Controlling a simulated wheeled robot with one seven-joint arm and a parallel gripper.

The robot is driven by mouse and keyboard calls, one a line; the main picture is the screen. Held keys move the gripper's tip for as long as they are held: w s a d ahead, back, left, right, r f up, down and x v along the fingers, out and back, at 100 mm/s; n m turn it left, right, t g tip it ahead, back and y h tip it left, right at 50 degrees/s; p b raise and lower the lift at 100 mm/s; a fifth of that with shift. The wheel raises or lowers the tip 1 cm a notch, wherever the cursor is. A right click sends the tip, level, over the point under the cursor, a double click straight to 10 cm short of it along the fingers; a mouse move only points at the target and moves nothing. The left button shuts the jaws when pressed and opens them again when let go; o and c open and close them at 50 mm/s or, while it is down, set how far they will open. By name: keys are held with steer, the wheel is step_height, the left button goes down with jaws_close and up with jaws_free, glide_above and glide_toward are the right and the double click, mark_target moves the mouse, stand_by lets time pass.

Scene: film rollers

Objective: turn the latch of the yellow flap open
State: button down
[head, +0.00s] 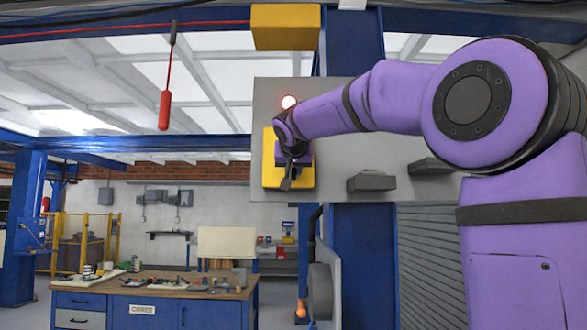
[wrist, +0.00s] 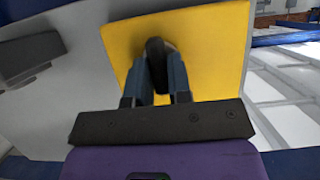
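The yellow flap (head: 270,179) is on a grey panel, left of centre in the head view; it fills the upper middle of the wrist view (wrist: 215,50). The dark latch (wrist: 156,55) stands out from the flap's face. My gripper (wrist: 157,72) is at the flap, with one finger on each side of the latch. The fingers appear shut on it, with no clear gap. In the head view my gripper (head: 290,168) covers most of the latch, so its turn angle is hard to read there. The flap lies flat against the panel.
A lit red lamp (head: 289,102) is just above the flap. A dark grey block (head: 371,181) sticks out of the panel (head: 340,150) to the right. A red pendant (head: 164,110) hangs at left. A workbench (head: 150,287) stands far below left.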

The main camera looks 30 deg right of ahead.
steer(key=shift+h, duration=0.3)
steer(key=n+h, duration=0.1)
steer(key=n+g+h, duration=0.1)
steer(key=n, duration=0.1)
steer(key=n+h, duration=0.1)
steer(key=n, duration=0.1)
steer(key=shift+w+a+f+g, duration=0.15)
steer(key=shift+a+g, duration=0.1)
steer(key=shift+g, duration=0.05)
steer(key=shift+a+f+n+h, duration=0.15)
steer(key=shift+n+h, duration=0.7)
steer(key=shift+n, duration=0.9)
steer(key=shift+f+n+h, duration=0.1)
steer(key=shift+n+h, duration=0.75)
steer(key=shift+n, duration=0.9)
steer(key=shift+w, duration=0.1)
steer(key=c, duration=1.1)
jaws_free()
